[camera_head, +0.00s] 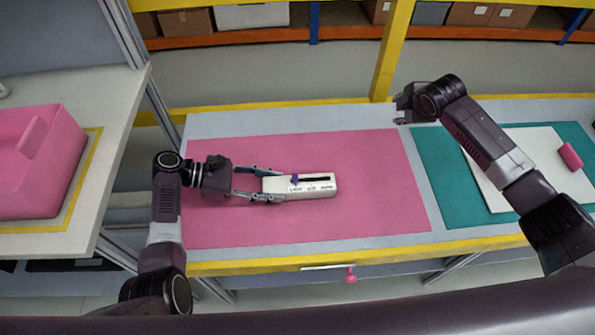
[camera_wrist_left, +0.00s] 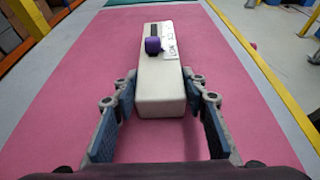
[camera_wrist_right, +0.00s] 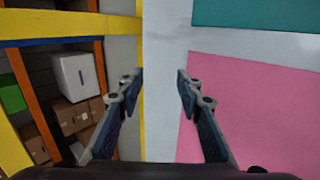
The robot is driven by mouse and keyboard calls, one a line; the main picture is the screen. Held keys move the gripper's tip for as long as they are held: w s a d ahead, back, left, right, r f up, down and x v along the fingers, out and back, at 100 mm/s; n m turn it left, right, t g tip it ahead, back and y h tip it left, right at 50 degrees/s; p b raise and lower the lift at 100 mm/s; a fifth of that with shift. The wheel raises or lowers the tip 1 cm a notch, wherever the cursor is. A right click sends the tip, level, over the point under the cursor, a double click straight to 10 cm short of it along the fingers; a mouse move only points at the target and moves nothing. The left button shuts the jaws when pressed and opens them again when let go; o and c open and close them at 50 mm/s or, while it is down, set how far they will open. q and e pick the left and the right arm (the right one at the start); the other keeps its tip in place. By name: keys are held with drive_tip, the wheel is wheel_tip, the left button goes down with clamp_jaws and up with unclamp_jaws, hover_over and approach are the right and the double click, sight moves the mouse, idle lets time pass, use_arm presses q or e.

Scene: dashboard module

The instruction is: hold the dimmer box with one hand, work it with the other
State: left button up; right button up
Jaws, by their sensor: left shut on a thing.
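The dimmer box (camera_head: 318,190) is a long white box on the pink mat (camera_head: 370,222). It has a dark slot on top with a purple slider knob (camera_head: 295,180) near its left end, and small printed marks. In the left wrist view the box (camera_wrist_left: 162,90) points away from me, with the purple knob (camera_wrist_left: 153,45) on top. My left gripper (camera_head: 271,184) is shut on the near end of the box, one finger on each side. My right gripper (camera_head: 402,108) is open and empty above the table's back edge, apart from the box; its spread fingers (camera_wrist_right: 158,75) show in the right wrist view.
A teal mat (camera_head: 438,165) with a white board (camera_head: 545,148) and a pink block (camera_head: 570,157) lies at right. A yellow post (camera_head: 392,50) rises behind the table. A pink case (camera_head: 40,165) stands on a side table at left. The pink mat around the box is clear.

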drive_tip(key=s+a+r+g+y, duration=0.2)
drive_tip(key=s+a, duration=0.2)
drive_tip(key=a, duration=0.5)
drive_tip(key=s+a+r+g+y, duration=0.15)
drive_tip(key=s+a, duration=0.25)
drive_tip(key=a, duration=0.4)
drive_tip(key=g+y, duration=0.2)
drive_tip(key=g, duration=0.3)
approach(296, 176)
drive_tip(key=shift+t+h, duration=0.25)
drive_tip(key=x, duration=0.8)
drive_tip(key=shift+s+a+f, duration=0.15)
drive_tip(key=shift+s+a, duration=0.05)
drive_tip(key=shift+a, duration=0.15)
clamp_jaws()
drive_tip(key=shift+d, duration=0.1)
